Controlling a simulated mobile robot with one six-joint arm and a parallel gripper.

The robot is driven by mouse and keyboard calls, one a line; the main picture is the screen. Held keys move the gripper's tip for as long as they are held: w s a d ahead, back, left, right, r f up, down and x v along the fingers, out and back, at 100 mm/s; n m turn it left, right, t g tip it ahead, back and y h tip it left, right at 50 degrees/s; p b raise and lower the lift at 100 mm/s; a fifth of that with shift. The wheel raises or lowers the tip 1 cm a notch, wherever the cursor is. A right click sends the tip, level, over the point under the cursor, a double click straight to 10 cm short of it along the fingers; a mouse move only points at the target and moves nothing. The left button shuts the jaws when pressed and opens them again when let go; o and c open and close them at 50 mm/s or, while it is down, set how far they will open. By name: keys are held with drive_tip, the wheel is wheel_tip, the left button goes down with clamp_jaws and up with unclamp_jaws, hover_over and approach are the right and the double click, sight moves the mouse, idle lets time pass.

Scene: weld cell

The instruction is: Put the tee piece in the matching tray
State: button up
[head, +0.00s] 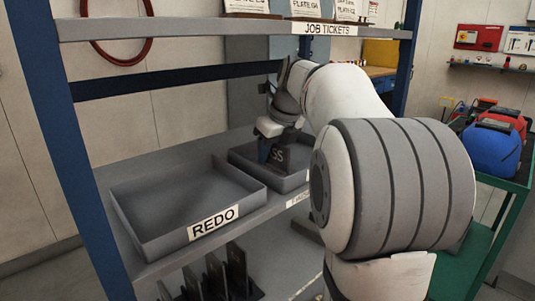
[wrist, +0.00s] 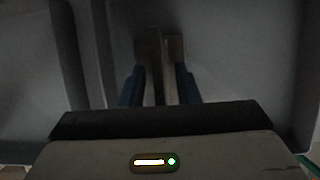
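The tee piece (head: 283,160), dark grey with pale "SS" lettering, stands in the right-hand tray (head: 249,172) on the middle shelf. That tray's label is mostly hidden behind my arm. My gripper (head: 265,152) reaches down into this tray at the piece. In the wrist view, the tee piece (wrist: 157,70) shows as an upright plate between the blue fingers of my gripper (wrist: 160,75), with a visible gap on the right side, so the fingers look open around it. Contact between piece and tray floor is not clear.
An empty grey tray marked REDO (head: 170,210) stands to the left. Dark plates (head: 228,273) stand on the shelf below. The upper shelf (head: 200,28), labelled JOB TICKETS, is overhead, with a blue post (head: 70,160) at left. A green cart (head: 490,225) stands at right.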

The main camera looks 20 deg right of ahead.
drive_tip(key=p+v, duration=0.1)
drive_tip(key=v, duration=0.2)
drive_tip(key=shift+w, duration=0.1)
drive_tip(key=shift+s+d+r, duration=0.15)
drive_tip(key=shift+s+d, duration=0.15)
drive_tip(key=shift+s, duration=0.5)
drive_tip(key=s+d+p, duration=0.2)
drive_tip(key=s+d, duration=0.1)
drive_tip(key=s, duration=0.7)
drive_tip(key=shift+d, duration=0.25)
drive_tip(key=shift+w, duration=0.1)
